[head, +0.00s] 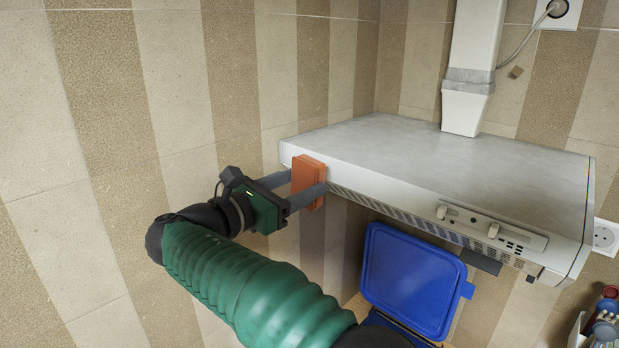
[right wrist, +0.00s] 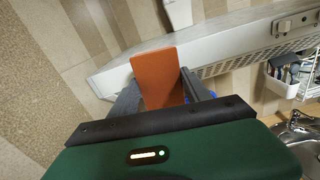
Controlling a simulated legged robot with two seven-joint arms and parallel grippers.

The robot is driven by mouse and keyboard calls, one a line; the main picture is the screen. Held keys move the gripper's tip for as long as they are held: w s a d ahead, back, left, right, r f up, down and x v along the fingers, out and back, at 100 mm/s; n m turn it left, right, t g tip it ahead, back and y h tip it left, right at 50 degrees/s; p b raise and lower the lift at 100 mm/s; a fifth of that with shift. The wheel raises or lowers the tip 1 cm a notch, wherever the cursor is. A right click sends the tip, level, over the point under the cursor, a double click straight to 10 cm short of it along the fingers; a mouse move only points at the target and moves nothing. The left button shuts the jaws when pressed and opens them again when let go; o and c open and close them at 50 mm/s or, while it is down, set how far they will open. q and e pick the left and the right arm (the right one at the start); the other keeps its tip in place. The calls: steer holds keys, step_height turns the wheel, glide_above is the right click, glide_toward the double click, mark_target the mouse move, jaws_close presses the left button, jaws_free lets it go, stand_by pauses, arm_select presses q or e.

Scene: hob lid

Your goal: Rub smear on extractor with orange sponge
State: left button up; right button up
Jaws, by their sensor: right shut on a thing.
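My right gripper (head: 304,187) is shut on the orange sponge (head: 311,168), a brick-shaped block held between its two grey fingers. The sponge is at the near left corner of the extractor (head: 440,165), a pale grey hood with a flat top and knobs on its front edge. In the right wrist view the sponge (right wrist: 157,70) stands up between the fingers and overlaps the extractor's front edge (right wrist: 230,50). I cannot tell whether it touches the extractor. No smear can be made out; the sponge may hide it. My left gripper is not in view.
A white duct (head: 470,75) rises from the extractor's top. A blue lid (head: 411,280) stands open below the extractor. Wall sockets (head: 604,237) and a container of utensils (head: 602,325) are at the right. The space left of my arm is clear down to the tiled wall.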

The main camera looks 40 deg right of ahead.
steer(key=shift+a, duration=0.25)
steer(key=shift+a, duration=0.1)
steer(key=shift+a+r+p, duration=0.1)
steer(key=shift+a+p, duration=0.3)
steer(key=shift+a, duration=0.2)
steer(key=shift+s+a, duration=0.15)
steer(key=shift+a, duration=0.55)
